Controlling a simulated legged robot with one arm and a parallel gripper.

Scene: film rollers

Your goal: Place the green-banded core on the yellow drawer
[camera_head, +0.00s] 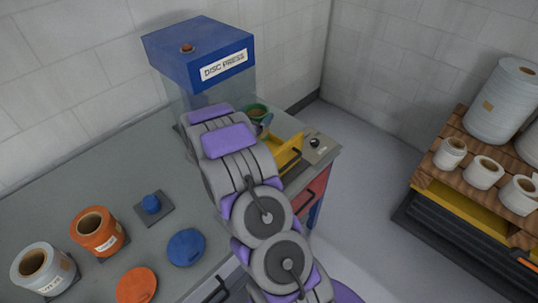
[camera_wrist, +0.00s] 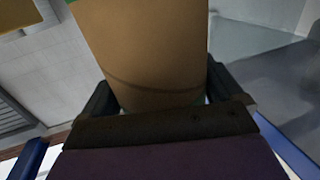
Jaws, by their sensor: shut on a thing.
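The green-banded core (camera_head: 257,111) shows a green rim and a brown inside in the head view, just past the end of my arm and in front of the disc press. In the wrist view the brown core (camera_wrist: 145,45) fills the space between the two dark fingers of my gripper (camera_wrist: 163,92), which is shut on it. Bits of green show at its edges. The yellow drawer (camera_head: 286,151) sticks out at the press's lower right, just right of my arm and below the core in the picture. My arm hides part of the drawer and most of the gripper in the head view.
The blue disc press (camera_head: 200,52) stands on the grey bench (camera_head: 75,190). A grey control box (camera_head: 317,147) is right of the drawer. Orange (camera_head: 98,232) and white (camera_head: 43,270) rolls stand at left, near blue (camera_head: 186,247) and orange discs (camera_head: 136,286). A wooden pallet (camera_head: 465,150) holds white rolls.

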